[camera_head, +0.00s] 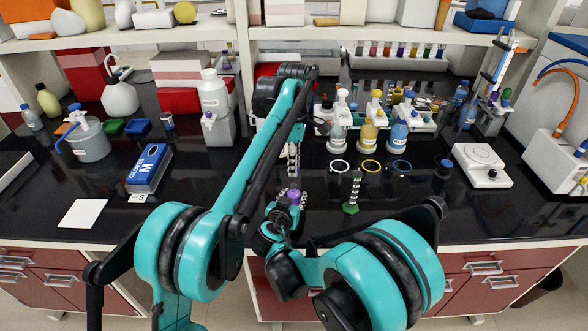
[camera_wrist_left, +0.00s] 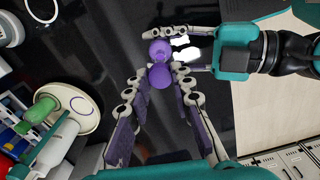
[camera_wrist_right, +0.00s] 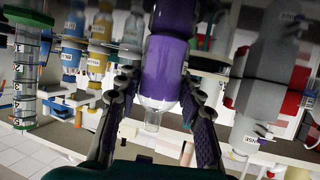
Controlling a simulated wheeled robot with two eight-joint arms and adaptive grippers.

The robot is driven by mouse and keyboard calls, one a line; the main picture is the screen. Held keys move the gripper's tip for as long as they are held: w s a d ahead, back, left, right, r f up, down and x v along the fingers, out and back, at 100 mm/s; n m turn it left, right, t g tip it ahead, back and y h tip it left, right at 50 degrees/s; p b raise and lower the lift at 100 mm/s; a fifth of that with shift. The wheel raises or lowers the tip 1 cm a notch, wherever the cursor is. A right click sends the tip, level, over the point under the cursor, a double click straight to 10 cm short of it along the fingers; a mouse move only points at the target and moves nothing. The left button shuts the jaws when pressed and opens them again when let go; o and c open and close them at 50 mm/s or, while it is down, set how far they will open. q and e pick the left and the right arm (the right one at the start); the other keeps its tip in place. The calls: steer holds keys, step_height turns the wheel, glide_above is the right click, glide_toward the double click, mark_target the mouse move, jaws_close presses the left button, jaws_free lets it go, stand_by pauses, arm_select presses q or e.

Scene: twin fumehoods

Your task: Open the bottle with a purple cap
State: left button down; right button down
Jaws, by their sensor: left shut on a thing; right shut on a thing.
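The purple bottle (camera_wrist_right: 165,68) stands between the fingers of my right gripper (camera_wrist_right: 160,92), with a clear glass part showing beyond the purple. In the left wrist view my left gripper (camera_wrist_left: 160,84) is shut on a smooth purple piece (camera_wrist_left: 160,75), which looks like the cap. The bottle (camera_wrist_left: 159,50) shows just beyond it as a round purple shape with a ring, held by my right gripper (camera_wrist_left: 184,50). The two purple shapes overlap there, so I cannot tell whether they touch. In the head view purple (camera_head: 293,195) shows between the two wrists; details are too small.
Capped bottles with white, yellow and blue contents (camera_head: 369,130) stand behind on the bench. A green-based cylinder (camera_head: 353,193) stands close to the right of the grippers. A blue glove box (camera_head: 149,166) lies at left. A white stirrer plate (camera_head: 481,164) is at right.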

steer(key=c, duration=0.9)
jaws_free()
steer(key=shift+s, duration=0.1)
